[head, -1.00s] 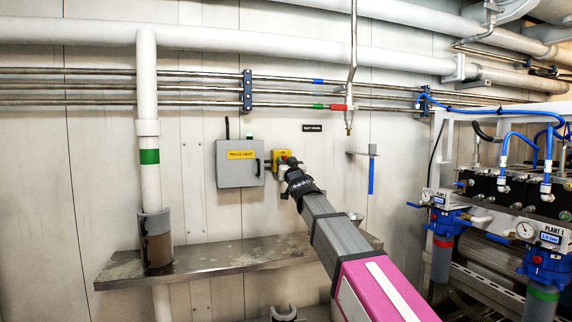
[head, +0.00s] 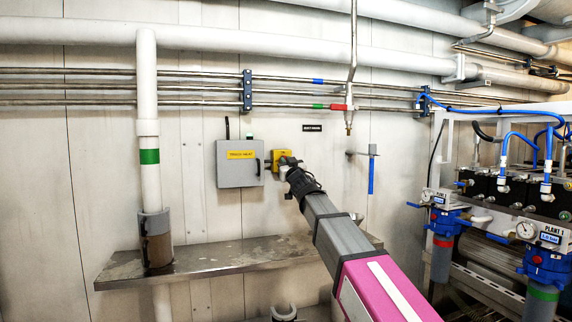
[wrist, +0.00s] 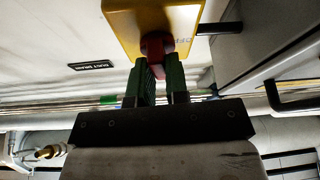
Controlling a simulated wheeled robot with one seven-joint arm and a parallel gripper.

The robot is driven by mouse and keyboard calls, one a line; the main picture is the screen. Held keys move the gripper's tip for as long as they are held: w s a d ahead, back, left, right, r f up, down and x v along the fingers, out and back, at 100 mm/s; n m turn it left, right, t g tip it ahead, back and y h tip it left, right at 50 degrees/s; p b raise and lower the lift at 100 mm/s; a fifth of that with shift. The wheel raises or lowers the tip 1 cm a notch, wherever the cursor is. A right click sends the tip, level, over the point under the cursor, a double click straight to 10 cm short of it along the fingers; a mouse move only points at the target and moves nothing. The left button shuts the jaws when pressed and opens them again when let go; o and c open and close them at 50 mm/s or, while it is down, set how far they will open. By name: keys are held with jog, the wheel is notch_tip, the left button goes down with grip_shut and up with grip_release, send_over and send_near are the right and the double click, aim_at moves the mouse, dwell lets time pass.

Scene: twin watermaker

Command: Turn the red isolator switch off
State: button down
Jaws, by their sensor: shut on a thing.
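The red isolator switch (wrist: 157,42) shows in the wrist view as a red knob on the front of a yellow box (wrist: 140,18). My gripper (wrist: 160,66) has its two green fingers closed around the knob, one on each side. In the head view, the yellow box (head: 277,154) is on the wall just right of a grey cabinet, and my gripper (head: 285,164) reaches its front from the lower right. The knob is hidden behind my gripper there.
The grey cabinet (head: 236,174) with a yellow label and a black handle is close left of the switch box. A metal shelf (head: 215,258) runs below. A blue-handled lever (head: 371,175) hangs to the right. Pipes cross the wall above.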

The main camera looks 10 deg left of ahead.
jog(key=shift+n, duration=0.6)
jog(key=shift+n+g+y, duration=0.3)
jog(key=shift+n+g, duration=1)
jog(key=shift+n, duration=1.85)
jog(key=shift+n+g+y, duration=0.3)
jog(key=shift+n+g, duration=1)
jog(key=shift+n, duration=1.9)
jog(key=shift+n+g+y, duration=0.3)
jog(key=shift+n+g, duration=1)
jog(key=shift+n, duration=1.85)
jog(key=c, duration=1.1)
grip_release()
jog(key=shift+s+d, duration=0.1)
